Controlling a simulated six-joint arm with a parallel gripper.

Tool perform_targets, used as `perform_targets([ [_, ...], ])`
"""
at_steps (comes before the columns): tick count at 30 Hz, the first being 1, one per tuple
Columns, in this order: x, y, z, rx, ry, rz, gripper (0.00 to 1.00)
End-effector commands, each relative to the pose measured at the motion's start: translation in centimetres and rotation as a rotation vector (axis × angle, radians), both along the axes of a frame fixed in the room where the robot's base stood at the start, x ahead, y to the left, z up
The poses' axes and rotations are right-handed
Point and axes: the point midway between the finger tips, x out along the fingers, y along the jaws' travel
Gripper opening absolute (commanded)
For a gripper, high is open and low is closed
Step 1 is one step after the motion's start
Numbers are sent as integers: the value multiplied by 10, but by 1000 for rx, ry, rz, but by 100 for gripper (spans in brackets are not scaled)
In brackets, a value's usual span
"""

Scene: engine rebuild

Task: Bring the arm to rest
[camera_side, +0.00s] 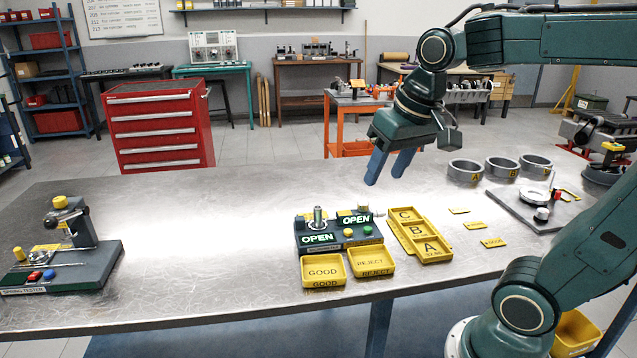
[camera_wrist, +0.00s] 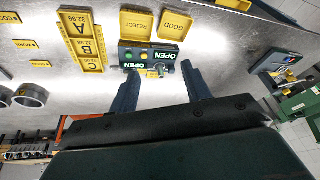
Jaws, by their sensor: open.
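My gripper (camera_side: 389,168) hangs above the metal bench with its two blue fingers apart and nothing between them. In the wrist view the open fingers (camera_wrist: 158,84) also show, with bare bench and the gauge box beyond them. My green arm reaches in from the right, its base at the lower right of the side view. The gripper is behind and above the gauge box (camera_side: 338,232), whose two displays read OPEN, and touches nothing.
Yellow GOOD (camera_side: 323,271) and REJECT (camera_side: 371,262) trays stand before the gauge box. A yellow A-B-C tray (camera_side: 419,235) is beside it. Several grey rings (camera_side: 502,168) stand at right. A spring tester (camera_side: 66,250) stands at left. The bench's left middle is clear.

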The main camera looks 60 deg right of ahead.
Motion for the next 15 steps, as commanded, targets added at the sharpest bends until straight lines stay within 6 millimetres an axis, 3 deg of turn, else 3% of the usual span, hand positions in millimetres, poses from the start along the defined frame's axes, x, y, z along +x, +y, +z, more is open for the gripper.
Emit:
perform_targets([
  [9,-52,34,-19,-67,-104,254,48],
  [15,-69,42,-30,-92,-142,344,48],
])
